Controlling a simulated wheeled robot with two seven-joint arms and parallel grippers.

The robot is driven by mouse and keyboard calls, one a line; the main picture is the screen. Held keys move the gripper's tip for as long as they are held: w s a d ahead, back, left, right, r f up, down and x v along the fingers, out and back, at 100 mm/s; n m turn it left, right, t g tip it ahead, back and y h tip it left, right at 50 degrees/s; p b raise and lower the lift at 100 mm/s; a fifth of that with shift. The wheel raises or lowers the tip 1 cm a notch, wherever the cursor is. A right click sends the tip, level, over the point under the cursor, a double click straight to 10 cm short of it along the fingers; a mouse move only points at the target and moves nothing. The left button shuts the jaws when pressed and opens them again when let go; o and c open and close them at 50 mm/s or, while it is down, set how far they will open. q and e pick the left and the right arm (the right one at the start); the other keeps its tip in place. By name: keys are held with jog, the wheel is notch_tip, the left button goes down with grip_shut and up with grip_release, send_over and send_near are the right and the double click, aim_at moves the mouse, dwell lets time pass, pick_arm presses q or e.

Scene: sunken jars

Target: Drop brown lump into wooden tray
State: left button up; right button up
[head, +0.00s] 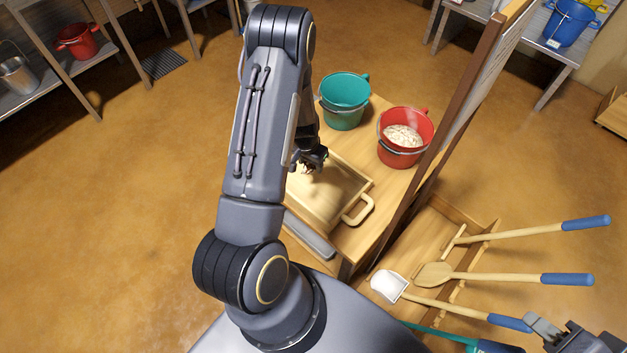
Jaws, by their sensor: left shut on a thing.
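The wooden tray (340,187) is a shallow pale box with a loop handle at its near right side. It stands on a wooden table, and its left part is hidden behind my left arm. My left gripper (309,165) is over the tray, pointing down. It is shut on a small lump (306,170), mostly hidden by the fingers; its colour is hard to tell. I cannot tell whether the lump touches the tray floor. My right gripper (541,327) is at the bottom right corner, partly cut off, away from the tray.
A teal bucket (345,103) and a red bucket (402,150) with pale contents stand behind the tray. A tall brown-framed panel (440,100) rises to the right. Long-handled wooden tools (480,277) and a white scoop (389,285) lie at the lower right.

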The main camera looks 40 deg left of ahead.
pick_arm(q)
jog(key=o, duration=1)
jog(key=shift+o, duration=0.2)
jog(key=shift+r, duration=0.15)
jog(key=r, duration=0.5)
jog(key=s+r, duration=0.1)
jog(key=r, duration=0.1)
jog(key=shift+s+r, duration=0.1)
jog(key=shift+r, duration=0.15)
jog(key=shift+d, duration=0.1)
